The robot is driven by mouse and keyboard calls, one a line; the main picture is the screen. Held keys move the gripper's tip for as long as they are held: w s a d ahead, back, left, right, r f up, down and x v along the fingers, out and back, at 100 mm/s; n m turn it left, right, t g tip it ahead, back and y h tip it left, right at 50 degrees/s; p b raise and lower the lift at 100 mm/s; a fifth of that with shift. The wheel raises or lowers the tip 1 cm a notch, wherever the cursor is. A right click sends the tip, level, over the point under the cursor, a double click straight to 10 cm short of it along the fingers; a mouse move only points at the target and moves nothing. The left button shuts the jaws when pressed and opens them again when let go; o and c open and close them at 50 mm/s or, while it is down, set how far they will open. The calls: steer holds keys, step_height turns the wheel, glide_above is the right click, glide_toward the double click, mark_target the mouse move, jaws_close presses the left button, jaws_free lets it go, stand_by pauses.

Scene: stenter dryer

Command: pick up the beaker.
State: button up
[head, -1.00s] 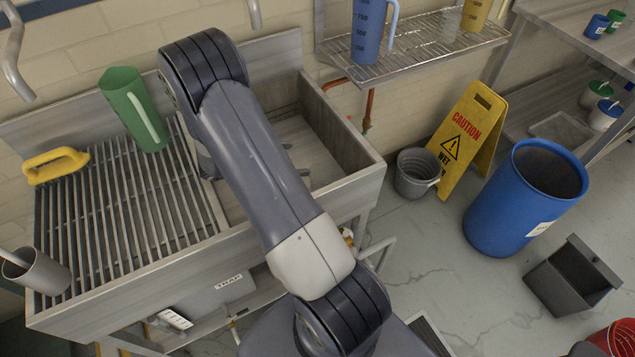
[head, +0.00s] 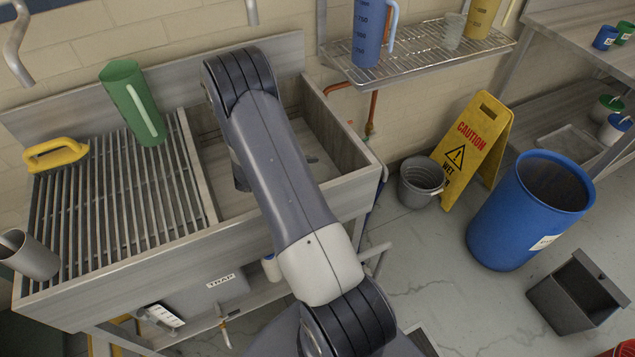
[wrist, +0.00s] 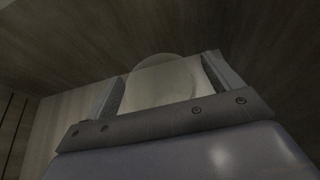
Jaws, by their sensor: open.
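In the wrist view my gripper (wrist: 167,78) is open, with one finger at each side of a pale, see-through rounded shape (wrist: 156,88). This looks like a clear beaker in the sink basin, but the view is dim and I cannot tell whether the fingers touch it. In the head view my arm reaches down into the sink basin (head: 335,140) and hides the gripper and whatever is between its fingers. Another clear cup-like vessel (head: 454,31) stands on the wire shelf (head: 410,50).
Left of the basin, a ribbed drainboard (head: 120,205) holds a green jug (head: 130,98), a yellow brush (head: 56,155) and a grey cup (head: 30,257). A blue jug (head: 369,35) stands on the shelf. The basin walls (head: 345,200) surround my gripper closely.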

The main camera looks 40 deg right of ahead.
steer(key=shift+x, duration=0.9)
steer(key=shift+c, duration=0.4)
steer(key=c, duration=1)
steer(key=shift+r, duration=0.15)
